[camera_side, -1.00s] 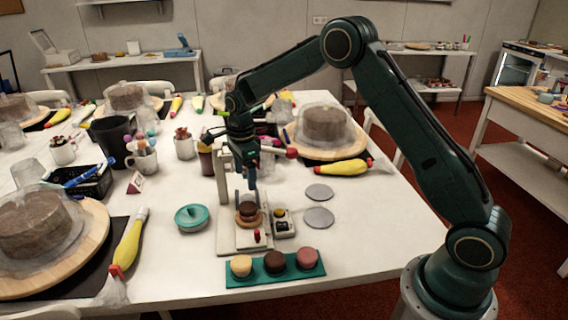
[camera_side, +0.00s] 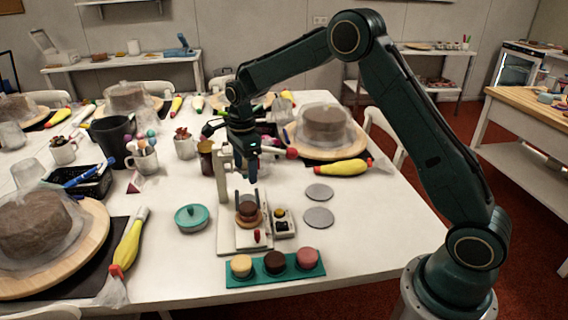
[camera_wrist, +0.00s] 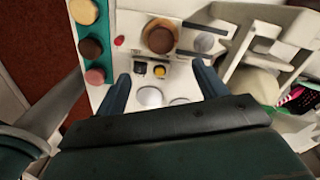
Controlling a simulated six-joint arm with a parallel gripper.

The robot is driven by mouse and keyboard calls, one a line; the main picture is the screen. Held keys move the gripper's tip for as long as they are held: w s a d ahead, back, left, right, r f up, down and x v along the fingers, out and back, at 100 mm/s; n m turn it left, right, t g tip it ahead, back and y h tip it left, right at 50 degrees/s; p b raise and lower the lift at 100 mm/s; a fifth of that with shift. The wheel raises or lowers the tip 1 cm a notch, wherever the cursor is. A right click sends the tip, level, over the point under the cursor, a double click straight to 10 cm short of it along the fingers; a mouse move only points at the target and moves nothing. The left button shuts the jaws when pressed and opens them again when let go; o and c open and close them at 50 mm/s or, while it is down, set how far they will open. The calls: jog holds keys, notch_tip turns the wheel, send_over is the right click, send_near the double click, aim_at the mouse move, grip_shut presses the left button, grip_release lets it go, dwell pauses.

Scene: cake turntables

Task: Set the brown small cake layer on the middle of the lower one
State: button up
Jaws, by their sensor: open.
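A small dark brown cake layer (camera_side: 247,208) rests on a wider tan lower layer (camera_side: 249,221) on the white stand (camera_side: 228,240).
A teal tray (camera_side: 314,272) in front holds yellow, dark brown and pink small cakes. A small button box (camera_side: 283,228) and two grey discs (camera_side: 319,217) lie right of the stand. The stand's white upright (camera_side: 223,175) rises close beside my gripper.

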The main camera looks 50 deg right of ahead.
jog(key=s+a+r+n+t, duration=0.25)
jog(key=s+r+n, duration=0.85)
jog(key=s+r, duration=0.55)
jog(key=s+n+t, duration=0.3)
jog(key=s+n, duration=0.8)
jog(key=s, duration=0.8)
jog(key=shift+a+r, duration=0.35)
jog(key=shift+a, duration=0.1)
